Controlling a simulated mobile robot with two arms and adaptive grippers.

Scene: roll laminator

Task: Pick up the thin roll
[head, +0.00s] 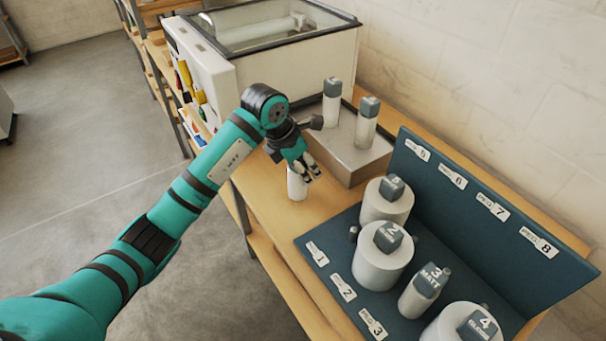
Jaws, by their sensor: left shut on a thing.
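My left gripper (307,174) points down over the wooden table and is shut on a thin white roll (297,187). The roll is upright, and its top is hidden by the fingers. I cannot tell whether its lower end touches the table. My right gripper is not in view.
Two slim rolls with grey caps (367,122) stand on a grey box (345,148) just behind the gripper. A blue rack (318,236) at the right holds thick rolls and a slimmer "3 MATT" roll (419,296). The laminator (290,65) stands at the back.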

